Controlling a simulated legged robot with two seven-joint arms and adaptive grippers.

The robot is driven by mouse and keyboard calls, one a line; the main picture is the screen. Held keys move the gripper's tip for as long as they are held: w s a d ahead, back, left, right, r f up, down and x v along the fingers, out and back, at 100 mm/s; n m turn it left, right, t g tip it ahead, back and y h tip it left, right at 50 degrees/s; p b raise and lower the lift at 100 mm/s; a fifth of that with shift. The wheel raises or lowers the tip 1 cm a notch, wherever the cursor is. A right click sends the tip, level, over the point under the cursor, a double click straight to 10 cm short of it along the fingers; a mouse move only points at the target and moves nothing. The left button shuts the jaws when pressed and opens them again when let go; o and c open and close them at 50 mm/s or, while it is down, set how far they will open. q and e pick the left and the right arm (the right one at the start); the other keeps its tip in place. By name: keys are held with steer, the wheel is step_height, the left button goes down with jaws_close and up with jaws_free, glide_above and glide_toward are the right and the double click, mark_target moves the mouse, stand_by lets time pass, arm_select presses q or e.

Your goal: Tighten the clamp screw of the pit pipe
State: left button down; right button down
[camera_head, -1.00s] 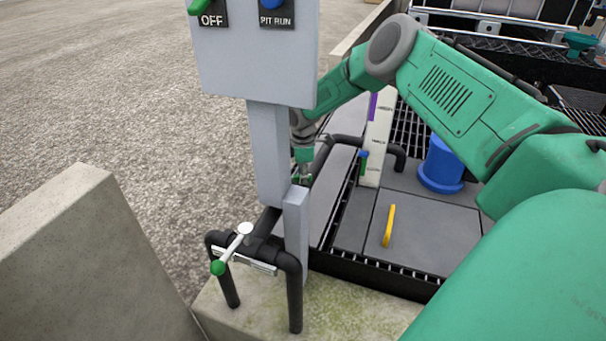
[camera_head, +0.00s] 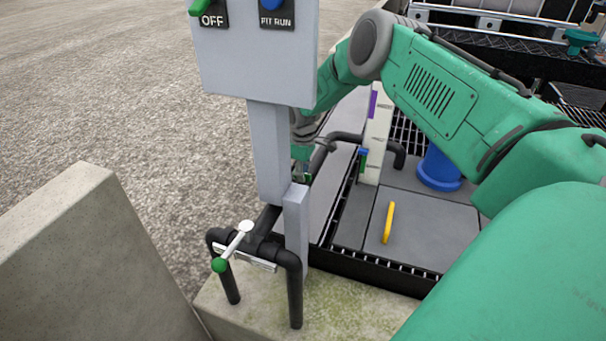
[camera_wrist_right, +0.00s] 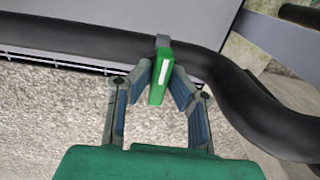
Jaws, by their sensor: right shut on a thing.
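In the right wrist view a black pit pipe (camera_wrist_right: 90,45) runs across the top and bends down at the right. A grey clamp band sits around it, with a green clamp screw handle (camera_wrist_right: 158,84) bearing a white stripe. My right gripper (camera_wrist_right: 163,80) is shut on this green handle, its fingertips on either side of it. In the head view the right gripper (camera_head: 302,172) is partly hidden behind the grey post, beside the black pipe (camera_head: 318,160). My left gripper is not in view.
A grey control box (camera_head: 258,55) on a post stands close in front of the right gripper. A white lever with a green knob (camera_head: 219,265) is on the nearer pipe. A yellow handle (camera_head: 388,222) stands on the grey deck. A concrete block (camera_head: 75,265) is at left.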

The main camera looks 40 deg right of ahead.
steer(key=shift+w+a+r, duration=0.1)
steer(key=shift+w+r, duration=0.1)
steer(key=shift+w, duration=0.1)
steer(key=c, duration=1.8)
jaws_free()
steer(key=shift+c, duration=0.2)
steer(key=o, duration=0.3)
steer(key=shift+f, duration=0.2)
step_height(320, 180, up, 12)
steer(key=shift+f, duration=0.1)
